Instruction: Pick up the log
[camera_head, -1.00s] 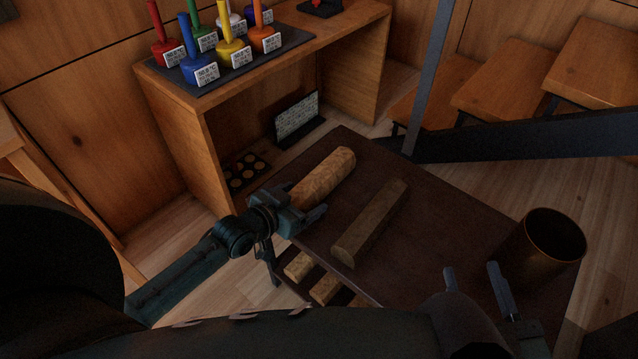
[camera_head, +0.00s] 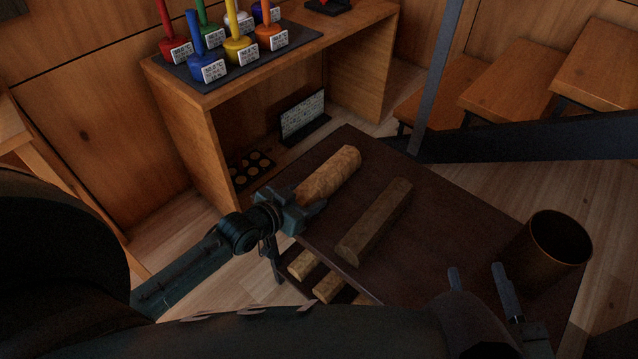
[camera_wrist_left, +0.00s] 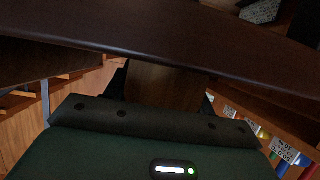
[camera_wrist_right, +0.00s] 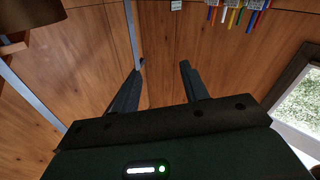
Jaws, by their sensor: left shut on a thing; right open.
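A light-barked log (camera_head: 332,173) lies on the dark tabletop (camera_head: 440,215), near its left edge. My left gripper (camera_head: 306,207) is shut on the near end of this log. In the left wrist view the log (camera_wrist_left: 165,85) shows as a brown shape past the gripper body, below the table edge (camera_wrist_left: 160,40). A second, darker split log (camera_head: 375,222) lies on the table to the right, apart from the gripper. My right gripper (camera_head: 482,285) is open and empty near the table's front right; its parted fingers also show in the right wrist view (camera_wrist_right: 160,85).
A brown cylindrical container (camera_head: 545,255) stands at the table's right end. More logs (camera_head: 315,275) lie below the table's front edge. A wooden shelf unit (camera_head: 185,120) with coloured flasks (camera_head: 240,48) stands behind. A dark post (camera_head: 437,80) rises behind the table.

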